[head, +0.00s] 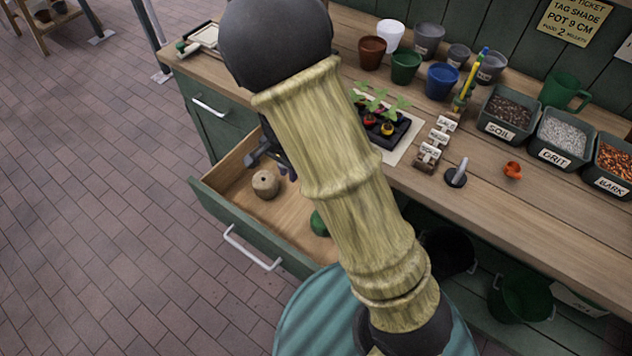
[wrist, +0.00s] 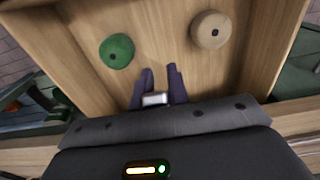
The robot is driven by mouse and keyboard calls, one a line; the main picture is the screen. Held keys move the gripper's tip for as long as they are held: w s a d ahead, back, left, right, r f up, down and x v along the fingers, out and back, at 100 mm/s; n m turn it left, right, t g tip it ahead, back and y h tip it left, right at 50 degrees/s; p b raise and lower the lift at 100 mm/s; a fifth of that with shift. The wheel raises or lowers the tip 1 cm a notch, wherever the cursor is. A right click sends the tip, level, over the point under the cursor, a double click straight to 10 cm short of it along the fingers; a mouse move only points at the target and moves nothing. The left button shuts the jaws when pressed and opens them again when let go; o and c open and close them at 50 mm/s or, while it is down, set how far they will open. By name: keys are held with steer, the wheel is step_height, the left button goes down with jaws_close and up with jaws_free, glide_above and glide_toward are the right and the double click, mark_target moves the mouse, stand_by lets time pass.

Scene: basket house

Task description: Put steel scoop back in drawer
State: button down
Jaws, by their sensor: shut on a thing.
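The green drawer (head: 225,209) stands pulled open below the bench, with a bare wooden inside that also shows in the wrist view (wrist: 170,30). My gripper (wrist: 160,72) is over the drawer, its dark fingers shut on a small bright metal piece, the visible part of the steel scoop (wrist: 155,99). The rest of the scoop is hidden. In the head view my gripper (head: 266,152) is largely hidden behind my arm. Whether the scoop touches the drawer floor I cannot tell.
In the drawer lie a twine roll (head: 265,184) and a green round thing (head: 319,222), apart from my fingers. The bench top holds pots, a seedling tray (head: 388,128) and labelled bins (head: 508,116). Brick floor is clear at left.

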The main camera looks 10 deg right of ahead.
step_height(320, 180, down, 14)
steer(key=shift+r+b, duration=0.1)
steer(key=shift+b, duration=0.8)
steer(key=shift+d, duration=0.1)
steer(key=w+d, duration=0.3)
steer(key=shift+f+p, duration=0.25)
steer(key=shift+p, duration=0.05)
steer(key=shift+a+f, duration=0.2)
steer(key=shift+f, duration=0.2)
steer(key=shift+s+r, duration=0.1)
steer(key=shift+s, duration=0.1)
steer(key=c, duration=1.4)
jaws_free()
steer(key=shift+f, duration=0.2)
steer(key=shift+o, duration=0.3)
